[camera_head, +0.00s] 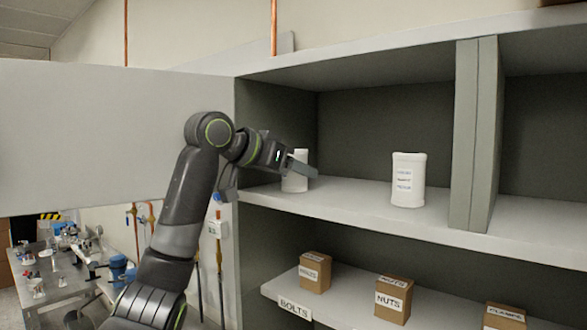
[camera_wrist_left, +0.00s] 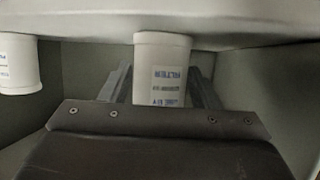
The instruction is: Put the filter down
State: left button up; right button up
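The filter is a white canister (camera_head: 290,184) at the left end of the upper shelf (camera_head: 350,200), partly hidden by my left gripper (camera_head: 302,170). In the left wrist view the filter (camera_wrist_left: 163,75), with blue print, sits between the two fingers (camera_wrist_left: 162,82), one close against each side. That view is upside down, with the shelf surface at the top. The filter looks upright, its base at the shelf; I cannot tell whether a small gap is left. My right gripper is not in view.
A second white canister (camera_head: 408,180) stands to the right on the same shelf, beside an upright divider (camera_head: 473,135). Shelf between the canisters is clear. Boxes of nuts (camera_head: 393,298) and other parts are on the lower shelf. An open door panel (camera_head: 110,135) is at left.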

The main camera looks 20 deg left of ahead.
pick_arm(q)
jog(key=shift+o, duration=1.3)
jog(key=shift+r, duration=0.15)
jog(key=shift+s+a, duration=0.1)
jog(key=shift+a, duration=0.05)
jog(key=b+v, duration=0.6)
jog(key=v, duration=0.5)
jog(key=shift+s+r, duration=0.25)
jog(key=shift+s, duration=0.05)
jog(key=shift+a, duration=0.1)
jog(key=shift+f, duration=0.1)
